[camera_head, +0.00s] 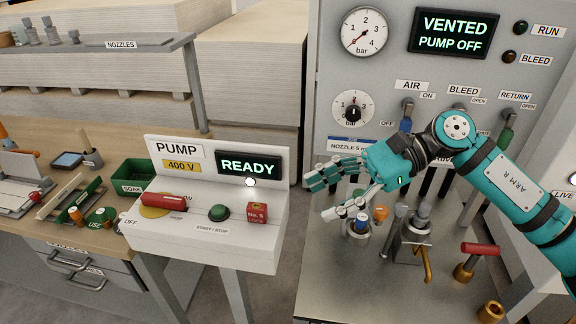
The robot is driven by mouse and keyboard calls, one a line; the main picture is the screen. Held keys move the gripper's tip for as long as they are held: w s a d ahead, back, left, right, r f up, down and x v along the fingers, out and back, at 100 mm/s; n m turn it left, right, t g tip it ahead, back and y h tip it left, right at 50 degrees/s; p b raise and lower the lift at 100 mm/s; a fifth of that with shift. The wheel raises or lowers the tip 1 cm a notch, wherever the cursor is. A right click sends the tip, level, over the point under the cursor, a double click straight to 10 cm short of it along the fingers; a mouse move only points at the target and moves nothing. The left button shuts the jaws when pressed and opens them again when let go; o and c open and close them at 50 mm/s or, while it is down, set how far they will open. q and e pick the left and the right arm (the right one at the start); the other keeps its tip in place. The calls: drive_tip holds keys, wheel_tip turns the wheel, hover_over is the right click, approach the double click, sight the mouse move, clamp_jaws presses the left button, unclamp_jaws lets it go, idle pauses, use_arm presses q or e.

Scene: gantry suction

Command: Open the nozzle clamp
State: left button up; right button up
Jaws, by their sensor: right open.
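My right gripper (333,194) is open and empty, its fingers pointing left above the back left of the metal bench top. To the right of that is a grey metal fixture (404,244) with an upright lever and a brass-coloured bent handle (427,262), which looks like the nozzle clamp. The gripper is apart from this fixture. I cannot tell whether the clamp is open. My left gripper is out of view.
The upright panel (398,55) behind reads VENTED, PUMP OFF. A red T-handle (480,249) on a brass base stands right of the fixture. The pump box (205,225) with its READY display (248,166) stands left. The bench top's front left is clear.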

drive_tip(key=w+a+r+m+t+y, duration=0.1)
drive_tip(key=a+r+m+t+y, duration=0.3)
drive_tip(key=m, duration=0.5)
drive_tip(key=shift+w+a+r+t+y, duration=0.25)
drive_tip(key=shift+a+r+y, duration=0.4)
drive_tip(key=shift+a+y, duration=0.9)
drive_tip(key=shift+d+y, duration=0.25)
drive_tip(key=shift+d, duration=0.05)
